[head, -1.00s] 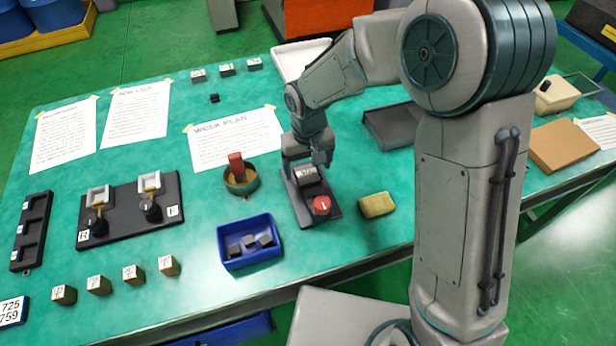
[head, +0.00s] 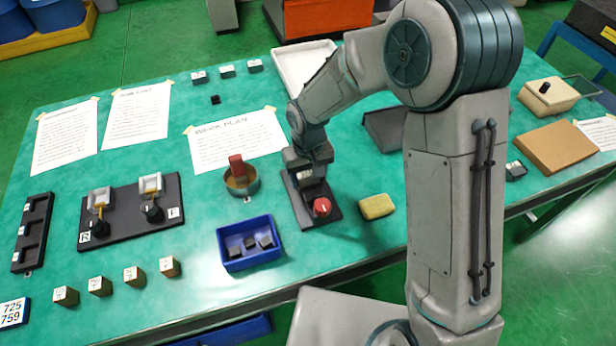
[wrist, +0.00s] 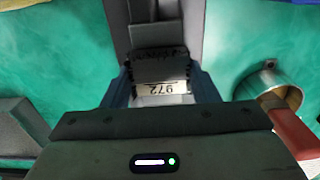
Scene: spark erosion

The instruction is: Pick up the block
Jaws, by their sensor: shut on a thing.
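My gripper (head: 310,178) is over the dark fixture (head: 302,208) with a red knob (head: 321,206), near the middle of the table. In the wrist view my gripper (wrist: 162,88) is shut on a dark grey block (wrist: 160,68) with a white label that reads 972 upside down. The fingers stand on either side of the block, and the fixture plate (wrist: 193,15) shows below it. I cannot tell whether the block still touches the fixture. In the head view the gripper mostly hides the block.
A round metal cup with a red piece (head: 240,182) stands to the left. A blue bin (head: 235,263) holds several dark blocks. A yellow sponge (head: 376,206) lies to the right. Several small labelled wooden blocks (head: 134,276) stand along the front edge. A white tray (head: 290,70) is behind.

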